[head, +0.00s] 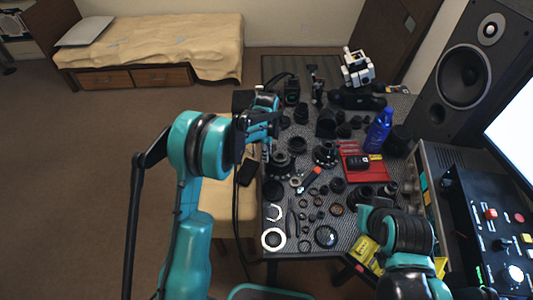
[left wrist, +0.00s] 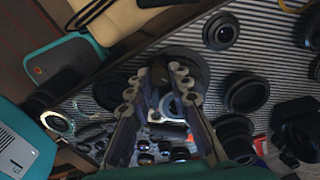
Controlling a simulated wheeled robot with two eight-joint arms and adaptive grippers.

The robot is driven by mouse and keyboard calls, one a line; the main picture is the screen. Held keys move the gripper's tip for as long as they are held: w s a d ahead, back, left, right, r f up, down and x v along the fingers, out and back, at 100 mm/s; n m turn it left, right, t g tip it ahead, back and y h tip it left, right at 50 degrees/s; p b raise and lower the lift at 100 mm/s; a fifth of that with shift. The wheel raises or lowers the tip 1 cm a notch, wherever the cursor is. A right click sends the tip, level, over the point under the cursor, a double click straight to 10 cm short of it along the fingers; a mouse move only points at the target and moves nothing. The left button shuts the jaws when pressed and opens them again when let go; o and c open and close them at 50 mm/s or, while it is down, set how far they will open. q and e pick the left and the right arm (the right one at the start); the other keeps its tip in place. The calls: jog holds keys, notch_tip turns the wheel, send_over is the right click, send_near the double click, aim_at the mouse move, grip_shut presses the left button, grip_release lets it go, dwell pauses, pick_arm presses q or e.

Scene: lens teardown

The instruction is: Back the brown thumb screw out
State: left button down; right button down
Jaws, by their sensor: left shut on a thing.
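My left gripper (head: 267,145) hangs over the left side of the table, just above a black lens part (head: 281,165). In the left wrist view its two fingers (left wrist: 160,78) close in on a small dark thing between the tips. I cannot make out its colour well enough to say that it is the brown thumb screw. A dark round part (left wrist: 187,64) lies right behind the fingertips, and the fingers cover some of it. My right arm comes in at the lower right in the head view, but its gripper does not show.
Several rings and lens parts crowd the table (head: 272,219). A red tray (head: 381,172) and a blue bottle (head: 379,130) stand to the right. A white ring (head: 273,239) lies near the front left corner. A speaker (head: 464,72) stands at the right.

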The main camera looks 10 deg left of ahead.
pick_arm(q)
jog(key=n, duration=0.4)
jog(key=shift+n, duration=2.6)
jog(key=c, duration=1.4)
grip_release()
jog(key=shift+o, duration=0.2)
notch_tip(320, 180, up, 12)
